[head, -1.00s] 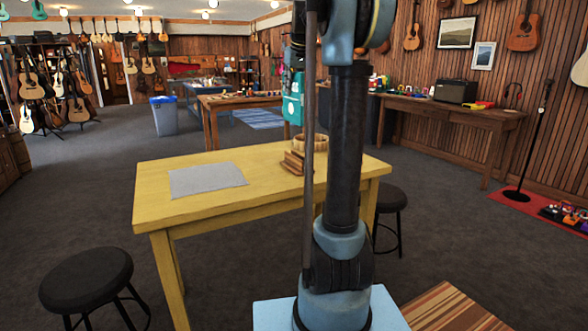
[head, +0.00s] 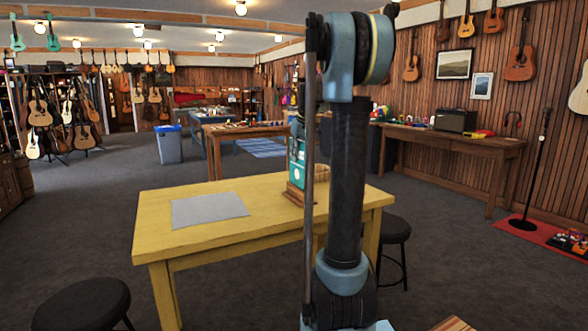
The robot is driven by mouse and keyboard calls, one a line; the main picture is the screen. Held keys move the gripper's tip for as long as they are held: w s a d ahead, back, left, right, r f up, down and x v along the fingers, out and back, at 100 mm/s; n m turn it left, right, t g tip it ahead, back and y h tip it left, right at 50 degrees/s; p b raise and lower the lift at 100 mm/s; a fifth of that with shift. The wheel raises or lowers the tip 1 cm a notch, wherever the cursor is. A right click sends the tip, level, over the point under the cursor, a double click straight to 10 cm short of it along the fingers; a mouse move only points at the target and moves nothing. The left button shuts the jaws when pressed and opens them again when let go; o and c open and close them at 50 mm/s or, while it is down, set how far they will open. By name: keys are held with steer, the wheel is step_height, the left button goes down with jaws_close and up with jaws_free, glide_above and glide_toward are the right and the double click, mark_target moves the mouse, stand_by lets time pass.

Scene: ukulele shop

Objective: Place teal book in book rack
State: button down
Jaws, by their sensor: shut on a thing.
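The teal book (head: 297,165) stands upright at the right part of the yellow table, with a pale mark on its cover. My gripper (head: 297,138) is above it, shut on its upper part; its fingers are small and partly hidden by my arm. The wooden book rack (head: 293,193) is on the table directly under the book. The book's lower edge meets the rack in the picture; I cannot tell whether it rests in a slot. My arm hides the rack's right side.
The yellow table (head: 160,240) carries a grey cloth (head: 208,209) at left and is otherwise largely clear. Black stools stand at the front left (head: 82,305) and right (head: 396,230). A wooden bench (head: 455,137) lines the right wall.

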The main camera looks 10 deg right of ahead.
mark_target(302, 141)
steer(key=shift+f, duration=2.1)
steer(key=c, duration=1.5)
jaws_free()
steer(key=shift+c, duration=0.2)
steer(key=v, duration=1.2)
steer(key=shift+s, duration=0.1)
